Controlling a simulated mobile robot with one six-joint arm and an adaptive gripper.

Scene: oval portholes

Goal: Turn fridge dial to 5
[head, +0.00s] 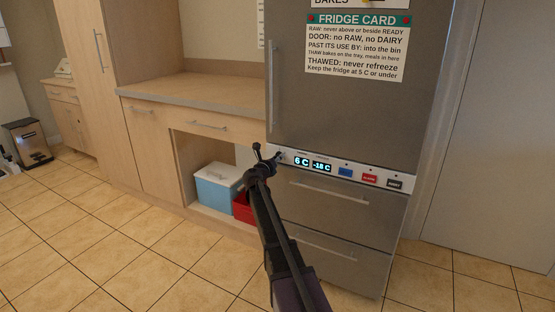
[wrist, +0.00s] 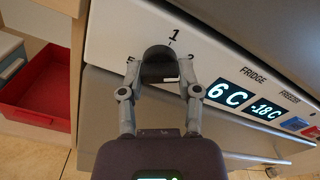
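The fridge dial (wrist: 158,62) is a dark, rounded knob on the white control strip, seen in the wrist view with a "1" mark just above it. My gripper (wrist: 158,70) has one finger on each side of the dial, very close to it. I cannot tell whether the fingers press on it. In the head view my gripper (head: 267,158) is at the strip's left end, and the arm hides most of the dial. The fridge display (head: 301,161) reads 6 C; it also shows in the wrist view (wrist: 226,94).
The freezer display (head: 321,166) reads -18 C. Blue, red and dark buttons sit to its right. Steel drawers with bar handles (head: 327,192) lie below the strip. A blue box with a white lid (head: 217,185) and a red bin (wrist: 33,95) stand left of the fridge.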

